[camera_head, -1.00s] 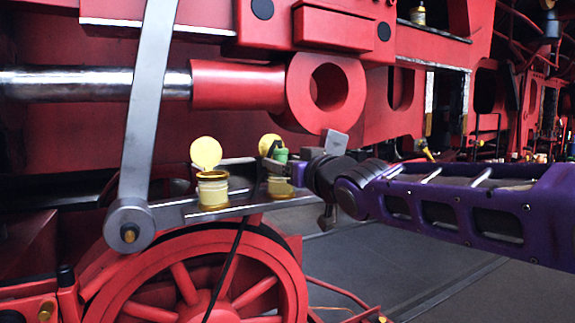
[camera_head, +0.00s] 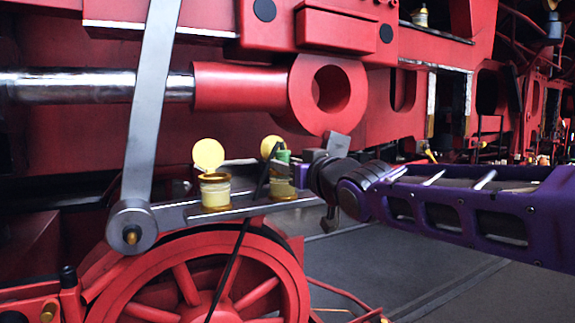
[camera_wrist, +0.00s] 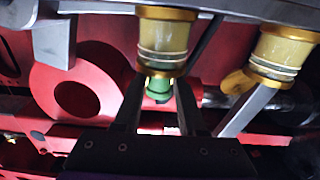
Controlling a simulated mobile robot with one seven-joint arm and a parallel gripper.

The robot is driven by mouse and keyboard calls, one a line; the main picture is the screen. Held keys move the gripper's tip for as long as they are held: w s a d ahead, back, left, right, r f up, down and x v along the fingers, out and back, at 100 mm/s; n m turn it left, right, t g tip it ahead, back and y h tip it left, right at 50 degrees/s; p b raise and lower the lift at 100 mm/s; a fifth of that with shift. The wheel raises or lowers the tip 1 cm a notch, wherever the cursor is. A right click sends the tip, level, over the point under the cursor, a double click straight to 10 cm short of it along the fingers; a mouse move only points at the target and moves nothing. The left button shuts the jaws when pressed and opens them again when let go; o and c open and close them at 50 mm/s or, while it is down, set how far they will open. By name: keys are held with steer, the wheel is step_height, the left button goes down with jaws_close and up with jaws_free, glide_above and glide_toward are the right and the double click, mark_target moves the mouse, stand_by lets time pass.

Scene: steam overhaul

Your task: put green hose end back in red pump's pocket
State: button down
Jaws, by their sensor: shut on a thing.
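The green hose end (camera_head: 284,156) is between the jaws of my gripper (camera_head: 282,164), just above the mouth of the farther oil cup (camera_head: 283,188). In the wrist view, the green end (camera_wrist: 158,88) shows between the two dark fingers, close to that cup (camera_wrist: 163,38); whether it touches the cup I cannot tell. My gripper is shut on the hose end. A thin black hose (camera_head: 232,262) hangs from near the gripper, down past the wheel. I cannot make out the red pump or its pocket in either view.
A nearer oil cup (camera_head: 215,192) with a raised yellow lid stands left on the grey rod (camera_head: 175,215). A grey lever (camera_head: 150,110) hangs at left. The red wheel (camera_head: 180,280) lies below and a red ring-ended rod (camera_head: 300,92) above. Grey floor (camera_head: 370,265) is open at right.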

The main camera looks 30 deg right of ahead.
step_height(320, 180, up, 8)
steer(key=p, duration=0.5)
steer(key=shift+p, duration=0.4)
steer(key=shift+d, duration=0.1)
stand_by(1.3)
